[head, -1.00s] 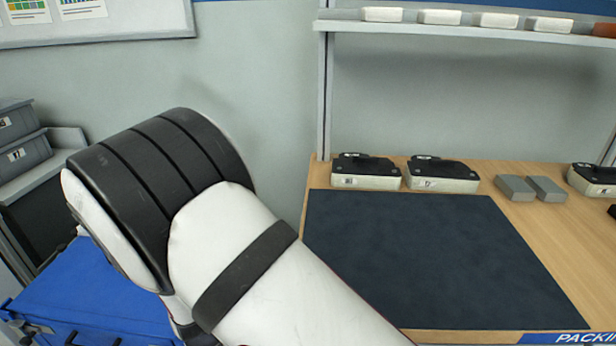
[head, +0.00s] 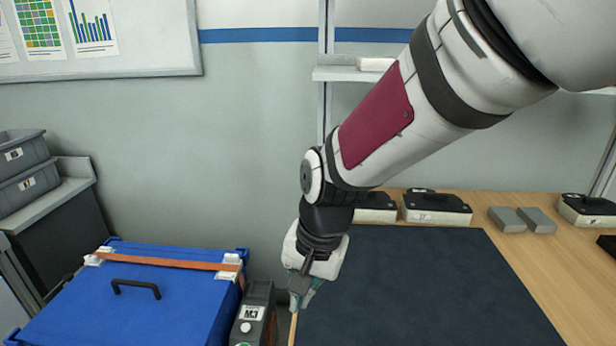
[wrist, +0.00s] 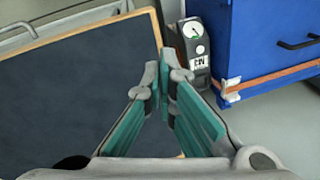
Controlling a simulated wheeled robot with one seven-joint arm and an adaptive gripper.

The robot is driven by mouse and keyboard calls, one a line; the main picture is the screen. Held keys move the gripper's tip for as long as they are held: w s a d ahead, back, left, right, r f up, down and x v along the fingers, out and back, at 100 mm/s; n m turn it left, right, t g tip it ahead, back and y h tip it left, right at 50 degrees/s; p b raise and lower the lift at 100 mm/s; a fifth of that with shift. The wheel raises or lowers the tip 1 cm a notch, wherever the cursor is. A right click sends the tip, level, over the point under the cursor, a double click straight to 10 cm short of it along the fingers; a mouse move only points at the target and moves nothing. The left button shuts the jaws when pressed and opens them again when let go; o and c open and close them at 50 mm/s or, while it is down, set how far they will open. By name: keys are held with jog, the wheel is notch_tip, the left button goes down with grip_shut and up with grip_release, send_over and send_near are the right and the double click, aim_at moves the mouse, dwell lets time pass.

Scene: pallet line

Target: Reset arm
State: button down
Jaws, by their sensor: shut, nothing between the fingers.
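My gripper (head: 299,297) is shut and empty. In the head view it points down over the left edge of the wooden table, beside the dark mat (head: 410,285). In the wrist view my gripper (wrist: 160,72) shows its two green-sided fingers meeting at the tips near the mat's corner. My arm reaches down across the head view from the upper right and hides part of the shelf and the table's back.
A blue case (head: 120,300) with an orange strap stands left of the table. A dark M3 device (head: 255,315) stands between them. Black-topped boxes (head: 437,208) and grey blocks (head: 522,219) line the table's back. Grey bins (head: 25,165) are at far left. The mat looks clear.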

jog(key=s+d+r+n+t+h+p, duration=0.2)
jog(key=s+d+r+n+t+p, duration=0.1)
jog(key=s+d+r, duration=1.3)
jog(key=s+d+p, duration=0.1)
jog(key=s+d, duration=0.1)
jog(key=d, duration=0.2)
jog(key=shift+s+d+p, duration=0.15)
jog(key=shift+p, duration=0.2)
